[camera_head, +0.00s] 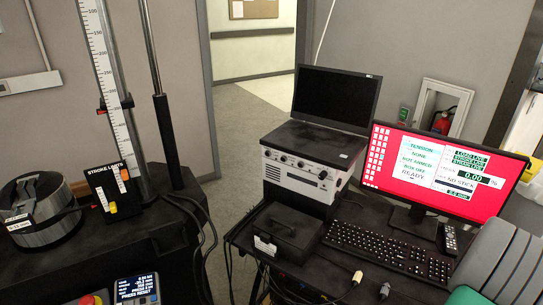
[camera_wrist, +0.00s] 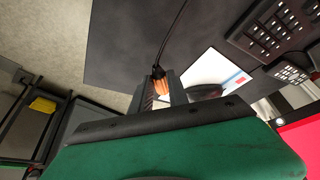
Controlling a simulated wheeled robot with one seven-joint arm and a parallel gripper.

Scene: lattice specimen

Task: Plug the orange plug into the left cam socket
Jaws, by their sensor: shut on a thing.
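The orange plug (camera_wrist: 161,87) shows in the wrist view between the two dark fingers of my gripper (camera_wrist: 164,90). The gripper is shut on it. A thin dark cable (camera_wrist: 176,35) runs up from the plug. The plug's front end is hidden. In the head view I cannot make out the orange plug or my gripper's fingertips. I cannot identify the left cam socket in either view.
A desk holds an instrument box (camera_head: 297,178) with a laptop on top, a black case (camera_head: 282,232), a keyboard (camera_head: 388,251) and a red-screened monitor (camera_head: 440,165). Two cable ends (camera_head: 357,277) (camera_head: 384,290) lie at its front. A stroke limits box (camera_head: 113,191) stands left.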

